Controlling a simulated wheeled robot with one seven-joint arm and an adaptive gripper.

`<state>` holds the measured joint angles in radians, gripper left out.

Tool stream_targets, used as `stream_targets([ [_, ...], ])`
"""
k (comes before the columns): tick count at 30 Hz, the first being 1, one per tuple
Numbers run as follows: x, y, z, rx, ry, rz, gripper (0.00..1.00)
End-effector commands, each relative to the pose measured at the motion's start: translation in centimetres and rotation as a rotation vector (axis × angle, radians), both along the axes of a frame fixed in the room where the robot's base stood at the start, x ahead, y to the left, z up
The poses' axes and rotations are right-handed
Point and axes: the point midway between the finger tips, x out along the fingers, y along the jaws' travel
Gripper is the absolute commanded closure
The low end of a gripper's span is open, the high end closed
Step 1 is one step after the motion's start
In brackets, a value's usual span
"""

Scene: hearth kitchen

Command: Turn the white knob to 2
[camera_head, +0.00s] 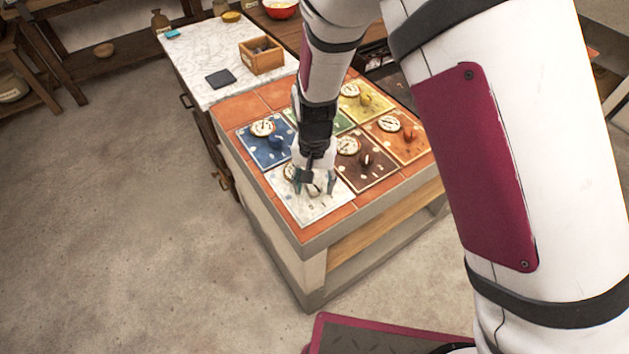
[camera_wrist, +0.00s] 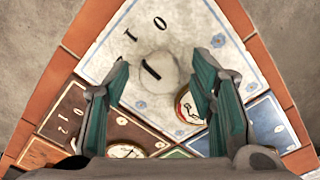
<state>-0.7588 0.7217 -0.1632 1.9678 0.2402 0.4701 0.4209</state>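The white panel (camera_head: 302,213) lies at the near corner of the tiled counter; it also shows in the wrist view (camera_wrist: 110,60). Its pale round knob (camera_wrist: 153,82) carries a short dark line slanting to the upper left. The digits 0 and 1 are printed above the knob in the wrist view; no 2 is visible on this panel, and the left finger covers part of it. My gripper (camera_wrist: 163,68) is open, with teal-padded fingers on either side of the knob. A gap shows on each side of the knob. A dial gauge (camera_wrist: 185,105) is partly behind the right finger.
Blue (camera_head: 262,150), brown (camera_head: 362,178), orange (camera_head: 408,146), yellow (camera_head: 352,105) and green panels with knobs and gauges surround the white one. A marble counter (camera_head: 205,65) behind holds a wooden box (camera_head: 262,58) and a dark square (camera_head: 220,78). Floor is clear at left.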

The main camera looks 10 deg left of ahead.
Motion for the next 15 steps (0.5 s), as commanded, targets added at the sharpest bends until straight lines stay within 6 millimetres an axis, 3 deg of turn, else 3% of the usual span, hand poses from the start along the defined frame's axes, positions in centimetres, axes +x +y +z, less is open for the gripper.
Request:
stream_targets([
  [1,0.01,0.0,0.02,0.0,0.0,0.0,0.6],
  [6,0.0,0.0,0.03,0.0,0.0,0.0,0.97],
  [15,0.03,0.0,0.03,0.0,0.0,0.023,0.97],
])
